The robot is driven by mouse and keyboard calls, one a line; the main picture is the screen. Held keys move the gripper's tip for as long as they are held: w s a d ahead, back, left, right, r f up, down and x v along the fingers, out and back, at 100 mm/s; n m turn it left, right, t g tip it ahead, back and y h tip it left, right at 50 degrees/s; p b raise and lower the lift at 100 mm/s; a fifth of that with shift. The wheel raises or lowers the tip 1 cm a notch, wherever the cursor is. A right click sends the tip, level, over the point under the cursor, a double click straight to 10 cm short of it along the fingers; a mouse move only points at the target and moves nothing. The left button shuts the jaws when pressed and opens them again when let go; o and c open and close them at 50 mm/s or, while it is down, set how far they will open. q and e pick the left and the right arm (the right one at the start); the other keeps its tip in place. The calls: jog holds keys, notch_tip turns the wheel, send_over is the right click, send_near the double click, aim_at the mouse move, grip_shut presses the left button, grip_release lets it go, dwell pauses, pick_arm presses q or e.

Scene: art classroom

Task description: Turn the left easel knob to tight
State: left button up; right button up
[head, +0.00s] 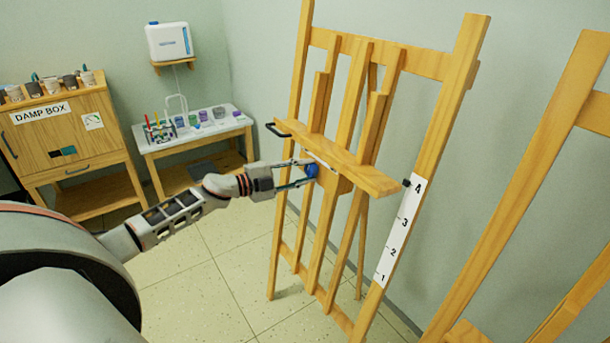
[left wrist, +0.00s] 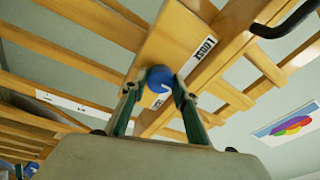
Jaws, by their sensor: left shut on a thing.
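The wooden easel (head: 345,120) stands upright in the middle of the head view. A blue knob (head: 312,170) sits under its ledge (head: 350,167), at the left part of the easel. My left gripper (head: 310,173) reaches in from the left and is shut on the knob. In the left wrist view the knob (left wrist: 160,78) sits between the two fingertips (left wrist: 158,85). My fingers partly cover the knob. My right gripper is in neither view.
A black handle (head: 285,131) sticks out at the ledge's left end. A number scale (head: 400,230) runs down the right leg. Another easel (head: 530,180) stands at the right. A paint table (head: 190,140) and damp box (head: 65,150) stand back left. The floor between is clear.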

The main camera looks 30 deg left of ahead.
pick_arm(q)
jog(key=m+g+b, duration=0.1)
jog(key=m, duration=0.9)
jog(key=shift+r+g, duration=0.15)
jog(key=shift+g, duration=0.25)
jog(key=shift+m, duration=0.8)
jog(key=o, duration=1.1)
jog(key=shift+a, duration=0.1)
